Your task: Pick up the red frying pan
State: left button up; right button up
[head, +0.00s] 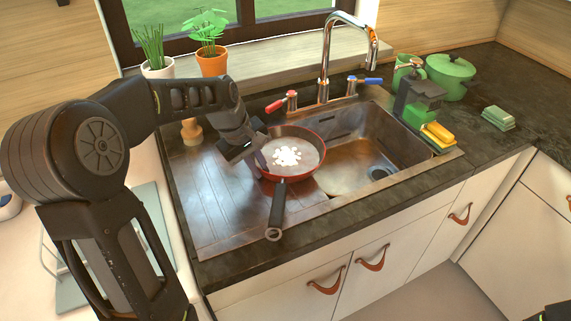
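The red frying pan (308,163) sits at the left edge of the sink basin, partly over the drainboard. Its black handle (278,205) points toward the front edge of the counter. A white patch shows in the middle of the pan. My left gripper (258,160) is at the pan's left rim, with its fingers pointing down and right. The gripper's body hides part of that rim. I cannot tell whether the fingers hold the rim or only stand beside it.
The steel sink (400,145) has a tall faucet (325,55) behind it. A green pot (450,78), sponges (437,134) and a green box (498,117) stand to the right. Potted plants (212,62) line the back left. Cabinets with leather pulls (371,262) are below.

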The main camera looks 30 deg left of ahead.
pick_arm(q)
grip_shut()
dwell(0.9)
jog(key=shift+r, duration=0.25)
dwell(0.4)
jog(key=shift+r, duration=4.8)
